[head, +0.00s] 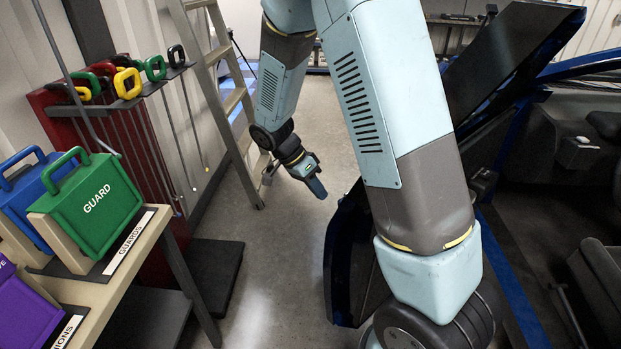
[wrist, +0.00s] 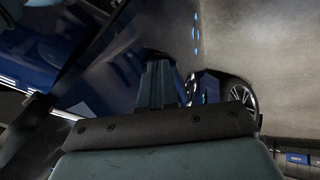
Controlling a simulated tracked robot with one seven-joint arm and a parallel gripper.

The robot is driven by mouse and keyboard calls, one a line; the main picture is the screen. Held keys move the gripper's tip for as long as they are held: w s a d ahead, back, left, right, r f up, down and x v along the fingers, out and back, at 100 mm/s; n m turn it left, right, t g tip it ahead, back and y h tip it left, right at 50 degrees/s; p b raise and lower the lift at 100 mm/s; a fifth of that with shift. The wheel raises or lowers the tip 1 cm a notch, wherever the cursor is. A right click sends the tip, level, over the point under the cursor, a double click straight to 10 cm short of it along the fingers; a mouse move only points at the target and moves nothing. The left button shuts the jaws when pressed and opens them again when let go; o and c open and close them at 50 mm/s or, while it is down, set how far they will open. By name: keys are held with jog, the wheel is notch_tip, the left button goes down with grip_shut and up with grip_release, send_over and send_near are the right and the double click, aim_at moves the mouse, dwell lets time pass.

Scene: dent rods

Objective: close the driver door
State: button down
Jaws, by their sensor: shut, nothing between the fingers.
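The driver door (head: 345,260) is dark blue and black and stands open, out from the side of the car in the head view. My arm hides much of it. My gripper (head: 318,188) is beyond the door, a little to its left, above the bare floor, with its fingers shut and empty. It looks apart from the door in the head view, but I cannot tell the gap. In the wrist view my shut fingers (wrist: 158,82) point toward dark, blurred bodywork; I cannot tell which panel it is. A car wheel (wrist: 242,96) shows right of them.
The car's door sill (head: 515,290) and dark cabin fill the right. A raised dark panel (head: 505,60) stands behind my arm. At left are a bench with a green guard case (head: 92,205), a rack of rods (head: 145,100) and a ladder (head: 235,100). Floor (head: 275,260) between is clear.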

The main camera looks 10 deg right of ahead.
jog(key=s+d+f, duration=0.1)
jog(key=s, duration=0.1)
jog(key=s+d+f, duration=0.1)
jog(key=s, duration=0.1)
jog(key=shift+d+f, duration=0.2)
jog(key=shift+d, duration=0.2)
